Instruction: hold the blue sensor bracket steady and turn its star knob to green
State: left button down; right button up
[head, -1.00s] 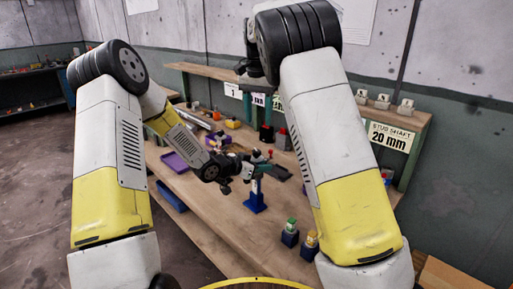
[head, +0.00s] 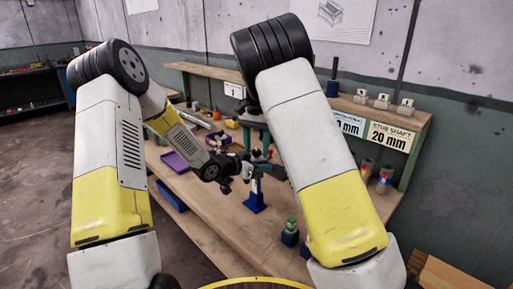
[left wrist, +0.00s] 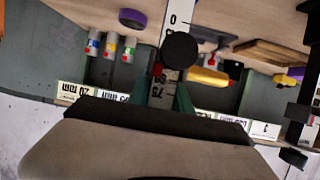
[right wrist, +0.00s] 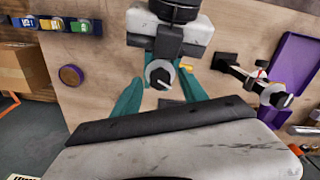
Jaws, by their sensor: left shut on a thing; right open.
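The blue sensor bracket (head: 256,199) stands upright on the bench in the head view. My left gripper (head: 248,168) is at its upper part, shut on it. In the left wrist view the left gripper's teal fingers (left wrist: 170,92) close around a pale piece with markings; a dark round part lies just beyond. In the right wrist view my right gripper (right wrist: 160,90) is open, its teal fingers either side of a round grey-and-white part (right wrist: 158,74), which may be the star knob; contact is unclear. The knob's colour mark cannot be made out.
A purple tray (head: 188,148) lies on the bench to the left. A green-topped blue block (head: 290,232) stands at the right front. A shelf with a "20 mm" stub shaft label (head: 391,136) runs along the back. My right arm hides part of the bench.

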aim_at(257, 150)
grip_shut()
jog(key=shift+m, duration=0.4)
grip_release()
notch_tip(257, 150, up, 12)
dwell(0.7)
